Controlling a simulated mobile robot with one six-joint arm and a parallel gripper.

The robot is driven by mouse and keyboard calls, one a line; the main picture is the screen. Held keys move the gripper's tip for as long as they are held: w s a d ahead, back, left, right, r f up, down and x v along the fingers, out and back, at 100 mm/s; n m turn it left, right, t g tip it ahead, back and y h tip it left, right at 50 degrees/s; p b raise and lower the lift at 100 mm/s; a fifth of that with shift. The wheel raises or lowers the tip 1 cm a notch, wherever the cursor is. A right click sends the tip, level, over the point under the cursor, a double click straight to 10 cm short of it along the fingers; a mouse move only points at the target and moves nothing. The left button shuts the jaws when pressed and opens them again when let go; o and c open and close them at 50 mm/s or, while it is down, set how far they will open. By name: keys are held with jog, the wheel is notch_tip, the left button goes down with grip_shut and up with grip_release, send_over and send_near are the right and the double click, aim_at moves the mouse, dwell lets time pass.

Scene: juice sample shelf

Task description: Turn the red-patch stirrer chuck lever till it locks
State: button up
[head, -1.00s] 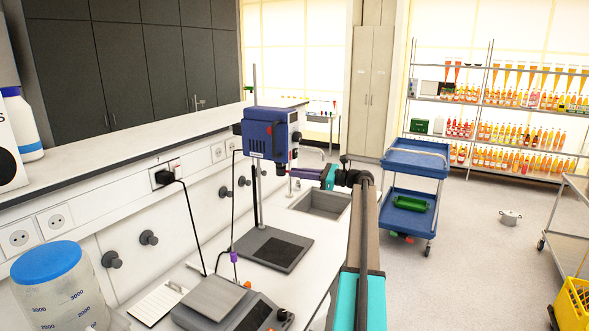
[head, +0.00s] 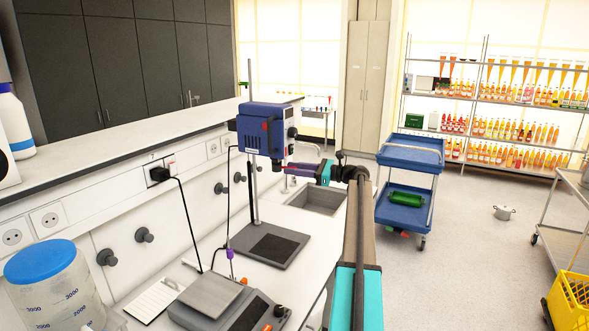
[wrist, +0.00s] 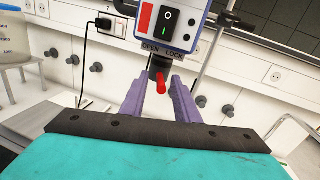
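The overhead stirrer (head: 266,131), a blue box on a stand, is above the bench. In the wrist view the stirrer front (wrist: 183,8) shows a red patch (wrist: 145,18), a rocker switch and the words OPEN on the left and LOCK on the right. The red chuck lever (wrist: 161,82) sticks out below these words, near the middle between them. My gripper (wrist: 160,80) is open, with one purple finger on each side of the lever and a visible gap to each. In the head view my gripper (head: 290,169) is just under the stirrer's right side, and the lever is not clear there.
The stand's dark base plate (head: 270,246) is on the bench, with a balance (head: 214,300) in front. A sink (head: 316,198) lies behind my gripper. A clear container with a blue lid (head: 40,262) is at the left. A blue cart (head: 410,158) stands on the floor.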

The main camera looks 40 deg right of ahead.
jog(key=b+v, duration=0.5)
jog(key=v, duration=0.8)
jog(key=shift+s+d, duration=0.15)
jog(key=shift+s, duration=0.1)
